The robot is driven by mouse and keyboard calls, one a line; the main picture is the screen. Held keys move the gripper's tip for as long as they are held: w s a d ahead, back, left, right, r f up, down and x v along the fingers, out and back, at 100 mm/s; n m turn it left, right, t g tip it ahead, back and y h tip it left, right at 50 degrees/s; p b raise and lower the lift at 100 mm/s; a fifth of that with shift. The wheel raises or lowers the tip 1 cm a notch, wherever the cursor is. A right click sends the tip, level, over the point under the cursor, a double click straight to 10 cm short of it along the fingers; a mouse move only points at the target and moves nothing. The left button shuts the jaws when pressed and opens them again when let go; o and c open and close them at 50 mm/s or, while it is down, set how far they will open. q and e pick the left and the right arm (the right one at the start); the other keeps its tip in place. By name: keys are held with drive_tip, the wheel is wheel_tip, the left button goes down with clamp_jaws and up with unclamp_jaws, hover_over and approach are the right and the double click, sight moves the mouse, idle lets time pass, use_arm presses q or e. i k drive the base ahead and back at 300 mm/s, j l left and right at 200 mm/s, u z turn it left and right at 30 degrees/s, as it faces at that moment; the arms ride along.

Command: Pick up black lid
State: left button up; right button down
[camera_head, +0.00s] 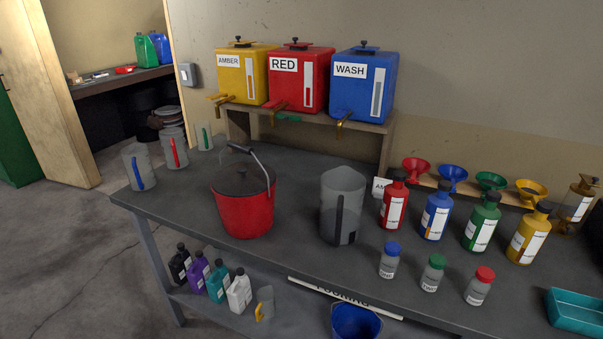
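A red bucket (245,214) stands on the dark workbench, left of its middle. A black lid (238,182) appears to cover its top, though the dark surface is hard to tell from the bucket's inside. The bucket's grey handle (263,166) is raised over the right side, with a black grip (239,149) at the top. Smaller black lids also show on the yellow tank (238,42), the red tank (297,43) and the blue tank (364,48). Neither of my grippers is in view.
A grey translucent jug (342,205) stands right of the bucket. Clear jugs (138,167) stand at the left end. Red (394,206), blue (436,216), green and yellow bottles fill the right side, with small jars (389,262) in front. A teal tray (575,313) lies far right.

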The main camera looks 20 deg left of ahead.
sight(240, 180)
drive_tip(key=j+z, duration=0.35)
drive_tip(key=i+j+z, duration=0.1)
drive_tip(key=j+z, duration=0.25)
drive_tip(key=j, duration=0.15)
drive_tip(key=j+z, duration=0.35)
drive_tip(key=k+j, duration=0.05)
